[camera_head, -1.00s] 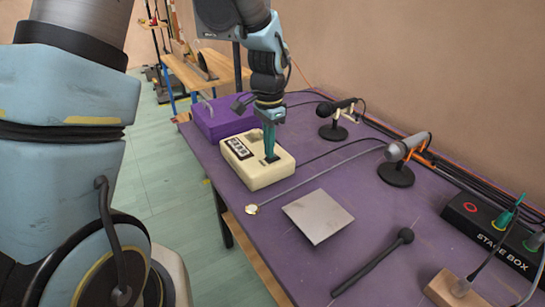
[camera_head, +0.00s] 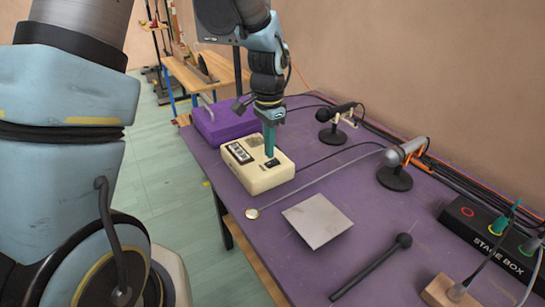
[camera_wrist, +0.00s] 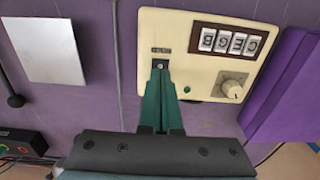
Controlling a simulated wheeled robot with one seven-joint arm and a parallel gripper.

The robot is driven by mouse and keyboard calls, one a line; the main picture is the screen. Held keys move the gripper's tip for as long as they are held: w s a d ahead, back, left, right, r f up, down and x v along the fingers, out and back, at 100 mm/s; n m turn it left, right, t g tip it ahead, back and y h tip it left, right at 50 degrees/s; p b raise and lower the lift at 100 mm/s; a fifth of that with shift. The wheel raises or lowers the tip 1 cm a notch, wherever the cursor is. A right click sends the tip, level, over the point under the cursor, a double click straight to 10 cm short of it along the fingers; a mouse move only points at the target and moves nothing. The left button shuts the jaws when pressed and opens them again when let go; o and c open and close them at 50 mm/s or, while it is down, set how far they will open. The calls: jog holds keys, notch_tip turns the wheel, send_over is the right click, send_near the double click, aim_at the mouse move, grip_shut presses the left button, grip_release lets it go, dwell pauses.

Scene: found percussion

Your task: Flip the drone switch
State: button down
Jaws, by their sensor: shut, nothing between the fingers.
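The drone box (camera_head: 262,178) is a cream case on the purple table, and it also shows in the wrist view (camera_wrist: 190,85). Its top has a row of letter windows (camera_wrist: 229,42), a pale knob (camera_wrist: 232,89) and a small green light or button (camera_wrist: 187,89). The drone switch (camera_wrist: 160,66) is a small metal part below a dark label, right at my fingertips. My gripper (camera_wrist: 160,70) is shut with its green fingers together and empty. In the head view, my gripper (camera_head: 270,154) points down at the box top. I cannot tell whether the tips touch the switch.
A purple case (camera_head: 224,120) stands behind the box. Two microphones (camera_head: 335,112) (camera_head: 398,160) and a stage box (camera_head: 488,238) stand to the right.

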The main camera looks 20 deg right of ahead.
aim_at(269, 163)
jog(key=shift+r+p, duration=1.75)
jog(key=shift+r, duration=0.65)
